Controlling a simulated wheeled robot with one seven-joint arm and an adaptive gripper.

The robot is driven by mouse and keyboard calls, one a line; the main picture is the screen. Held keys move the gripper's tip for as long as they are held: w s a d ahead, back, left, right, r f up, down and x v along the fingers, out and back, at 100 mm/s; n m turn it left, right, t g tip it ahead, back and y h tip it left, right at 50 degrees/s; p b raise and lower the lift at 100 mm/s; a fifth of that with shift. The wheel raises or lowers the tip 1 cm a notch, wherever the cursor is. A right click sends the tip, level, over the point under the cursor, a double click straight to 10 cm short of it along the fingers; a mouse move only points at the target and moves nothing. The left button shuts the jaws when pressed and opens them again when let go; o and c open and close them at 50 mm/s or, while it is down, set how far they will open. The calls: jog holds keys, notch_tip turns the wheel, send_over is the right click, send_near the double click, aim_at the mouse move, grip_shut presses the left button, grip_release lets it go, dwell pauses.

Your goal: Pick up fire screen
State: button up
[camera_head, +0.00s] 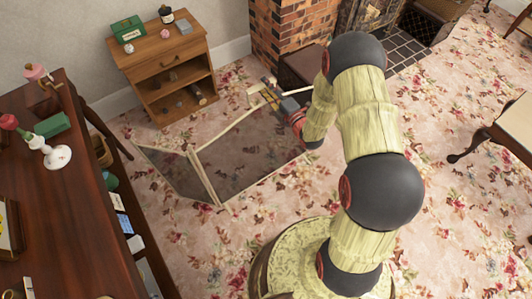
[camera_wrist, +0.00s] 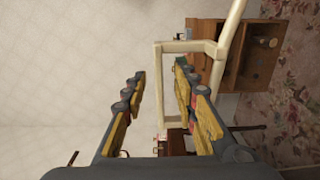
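The fire screen (camera_head: 225,168) stands on the carpet in the head view. It has a thin cream frame, dark see-through panels and a fold near its left part. My gripper (camera_head: 268,96) is at its upper end, beside a cream frame piece. In the wrist view my gripper (camera_wrist: 160,72) is open, its two yellow-padded fingers apart. A cream bar of the frame (camera_wrist: 190,46) shows at and beyond the fingertips. Part of it appears in the gap between the fingers; I cannot tell whether they touch it. My arm hides the screen's right side.
A small wooden cabinet (camera_head: 165,75) stands behind the screen at the upper left. A dark desk (camera_head: 70,190) fills the left. The brick fireplace (camera_head: 290,30) is at the top. Open carpet (camera_head: 450,200) lies to the right, with a table (camera_head: 515,125) at the edge.

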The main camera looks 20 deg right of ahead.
jog(key=shift+w+a, duration=0.25)
jog(key=shift+w, duration=0.45)
jog(key=shift+c, duration=0.6)
grip_shut()
jog(key=shift+r, duration=0.2)
